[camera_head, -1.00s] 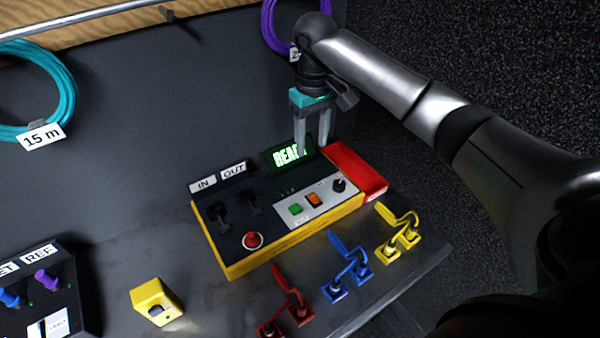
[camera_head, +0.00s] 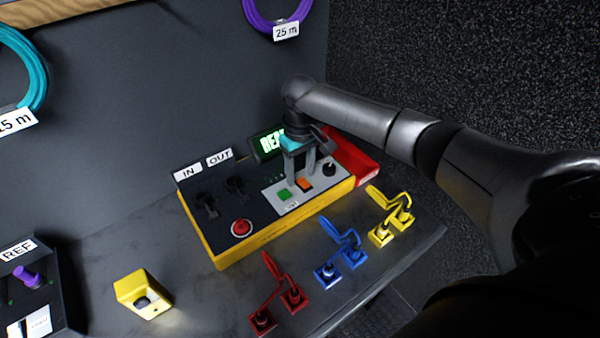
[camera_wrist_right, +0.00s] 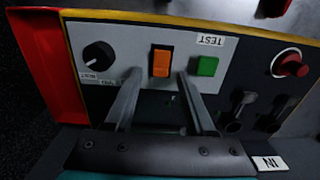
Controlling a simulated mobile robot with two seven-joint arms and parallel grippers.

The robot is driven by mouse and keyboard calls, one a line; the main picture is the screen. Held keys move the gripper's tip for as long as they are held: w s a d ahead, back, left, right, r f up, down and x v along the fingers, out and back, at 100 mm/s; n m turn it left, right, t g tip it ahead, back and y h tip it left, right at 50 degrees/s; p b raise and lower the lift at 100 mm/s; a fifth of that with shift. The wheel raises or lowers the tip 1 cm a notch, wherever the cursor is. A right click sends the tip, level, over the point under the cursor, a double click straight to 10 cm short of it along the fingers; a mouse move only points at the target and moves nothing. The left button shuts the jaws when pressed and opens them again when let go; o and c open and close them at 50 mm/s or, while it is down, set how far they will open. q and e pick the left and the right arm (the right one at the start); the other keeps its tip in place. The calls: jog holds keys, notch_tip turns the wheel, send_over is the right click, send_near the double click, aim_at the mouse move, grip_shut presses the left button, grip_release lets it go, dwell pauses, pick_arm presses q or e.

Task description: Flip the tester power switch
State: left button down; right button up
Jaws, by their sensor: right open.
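The tester (camera_head: 255,237) is a yellow-sided box with a black top on the bench in the head view. Its grey panel holds an orange rocker switch (camera_head: 306,184), a green button (camera_head: 284,194) and a black knob (camera_head: 329,170). My right gripper (camera_head: 301,180) is open over this panel, fingers pointing down. In the right wrist view the orange rocker (camera_wrist_right: 161,62) shows between and just beyond the fingertips (camera_wrist_right: 160,77), the green button (camera_wrist_right: 207,66) beside one finger. I cannot tell whether the fingers touch the panel. My left gripper is out of view.
The tester also bears a lit display (camera_head: 270,143), a red button (camera_head: 241,228) and black levers (camera_head: 206,205). A red tray (camera_head: 368,172) adjoins its right end. Red, blue and yellow (camera_head: 380,236) connectors and a yellow block (camera_head: 141,293) stand in front.

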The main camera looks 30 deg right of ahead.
jog(key=shift+f, duration=0.1)
grip_shut()
dwell(0.4)
